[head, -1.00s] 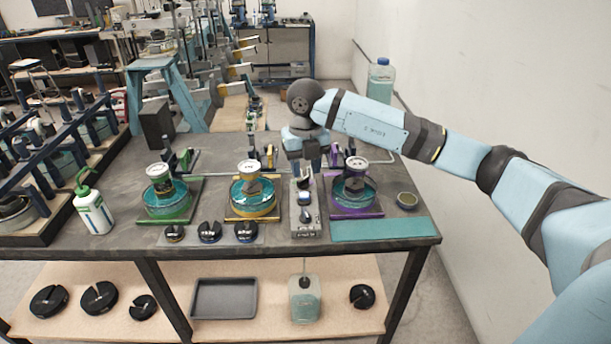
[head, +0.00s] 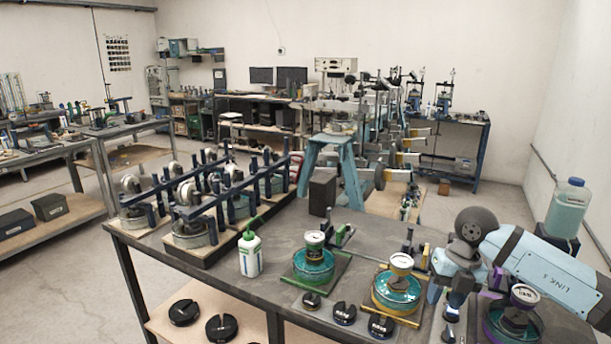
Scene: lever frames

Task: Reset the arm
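My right gripper (head: 456,292) is at the lower right, pointing down, below its dark round wrist. It is over the bench between the yellow-based dial unit (head: 398,290) and the purple-based dial unit (head: 514,320). Its fingertips are small and partly lost against the parts behind, so I cannot tell whether it is open or holds anything. A green-based dial unit (head: 314,262) stands further left. Each unit has a teal round dish with a gauge on top. The purple unit is partly cut off and overlapped by my arm. My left gripper is out of view.
A white bottle with a green cap (head: 250,254) stands left of the green unit. Black slotted weights (head: 344,313) lie along the bench front. A rack of blue lever frames (head: 205,200) fills the bench's left end. A teal jug (head: 568,208) stands by the right wall.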

